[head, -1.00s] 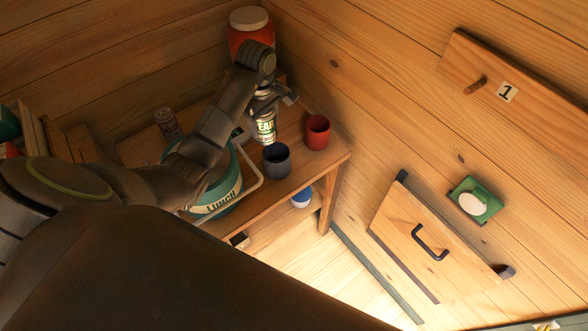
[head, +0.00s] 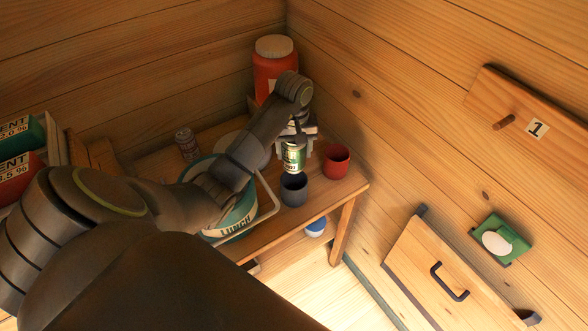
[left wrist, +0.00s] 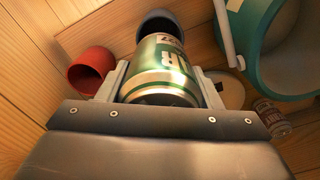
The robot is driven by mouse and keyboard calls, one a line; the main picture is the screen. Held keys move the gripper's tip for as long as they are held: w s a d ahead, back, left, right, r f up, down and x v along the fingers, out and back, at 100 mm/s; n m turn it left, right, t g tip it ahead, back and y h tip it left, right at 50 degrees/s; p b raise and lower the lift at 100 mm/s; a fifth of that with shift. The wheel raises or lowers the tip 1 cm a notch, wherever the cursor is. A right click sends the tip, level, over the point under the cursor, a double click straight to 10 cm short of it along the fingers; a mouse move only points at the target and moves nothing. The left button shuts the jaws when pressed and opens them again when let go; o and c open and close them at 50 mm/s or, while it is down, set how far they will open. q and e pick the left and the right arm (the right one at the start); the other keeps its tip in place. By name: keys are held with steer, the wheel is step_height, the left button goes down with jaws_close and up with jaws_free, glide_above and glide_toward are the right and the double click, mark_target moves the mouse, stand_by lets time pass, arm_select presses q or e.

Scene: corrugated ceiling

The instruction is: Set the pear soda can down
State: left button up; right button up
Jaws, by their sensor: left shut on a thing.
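The pear soda can (head: 293,157), green and pale with dark lettering, is in my left gripper (head: 296,141) above the wooden table (head: 262,242). The can also shows large in the left wrist view (left wrist: 163,72), between the two fingers of the gripper (left wrist: 165,85). A dark grey cup (head: 293,190) stands just below and in front of the can in the head view; I cannot tell whether they touch. A red cup (head: 337,161) stands to the right of the can. My right gripper is not in view.
A small can (head: 187,144) stands farther left. A large red jar (head: 274,68) with a pale lid is at the back corner. The table's right edge is close to the red cup.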

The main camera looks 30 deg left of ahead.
mark_target(294, 172)
arm_select(q)
step_height(294, 172, down, 4)
steer(key=b, duration=0.3)
steer(key=shift+f, duration=0.1)
steer(key=shift+f+b, duration=0.7)
steer(key=shift+f, duration=0.25)
steer(key=shift+f+p, duration=0.4)
steer(key=shift+f, duration=0.85)
steer(key=shift+f, duration=0.1)
steer(key=shift+f+b, duration=0.5)
steer(key=shift+b, duration=0.25)
